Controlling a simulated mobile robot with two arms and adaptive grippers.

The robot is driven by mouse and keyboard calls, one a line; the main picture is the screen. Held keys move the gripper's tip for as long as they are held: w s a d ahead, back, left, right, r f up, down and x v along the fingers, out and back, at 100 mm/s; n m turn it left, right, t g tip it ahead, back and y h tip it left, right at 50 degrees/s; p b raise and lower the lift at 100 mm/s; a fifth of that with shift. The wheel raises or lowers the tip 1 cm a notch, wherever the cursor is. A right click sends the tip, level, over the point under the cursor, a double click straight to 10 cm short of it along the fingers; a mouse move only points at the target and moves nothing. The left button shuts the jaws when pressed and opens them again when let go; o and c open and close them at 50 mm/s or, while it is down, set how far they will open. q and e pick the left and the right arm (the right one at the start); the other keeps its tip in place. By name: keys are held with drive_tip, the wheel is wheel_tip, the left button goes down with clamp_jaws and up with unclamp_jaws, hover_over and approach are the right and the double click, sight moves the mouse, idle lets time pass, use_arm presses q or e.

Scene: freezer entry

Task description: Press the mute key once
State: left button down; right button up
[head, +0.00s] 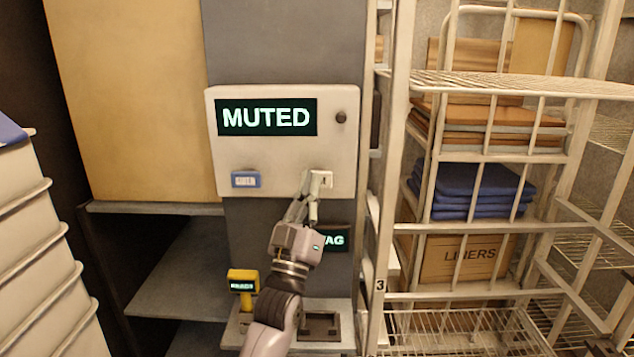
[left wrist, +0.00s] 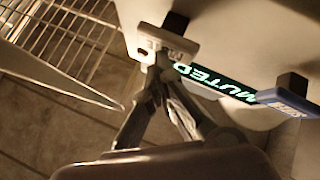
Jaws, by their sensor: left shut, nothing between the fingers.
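A pale control panel (head: 285,165) on the grey column has a dark display (head: 267,117) reading MUTED in light green letters. Below it are a blue-framed key (head: 240,181) at left and a white key (head: 327,180) at right. In the left wrist view, the white key (left wrist: 178,43) carries partly hidden lettering that looks like MUTE; the blue key (left wrist: 285,101) is at right. My left gripper (head: 309,186) is shut and empty, its tips at the white key, covering part of it. The tips (left wrist: 161,62) look touching or very close; I cannot tell which. My right gripper is not in view.
A round dark knob (head: 341,117) sits at the panel's upper right. Below are a dark sign (head: 338,240) ending in AG, partly hidden by my arm, and a yellow device (head: 242,282) on a ledge. A wire rack (head: 395,170) stands close at right.

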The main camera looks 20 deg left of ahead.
use_arm(q)
drive_tip(key=shift+s, duration=0.1)
drive_tip(key=shift+s+d+p, duration=0.25)
drive_tip(key=shift+s+p, duration=0.05)
drive_tip(key=shift+s, duration=0.45)
drive_tip(key=shift+s, duration=0.1)
drive_tip(key=s, duration=0.2)
drive_tip(key=s+d+p, duration=0.1)
drive_tip(key=s, duration=0.1)
drive_tip(key=shift+s+d, duration=0.2)
drive_tip(key=shift+s, duration=0.1)
drive_tip(key=shift+f, duration=0.1)
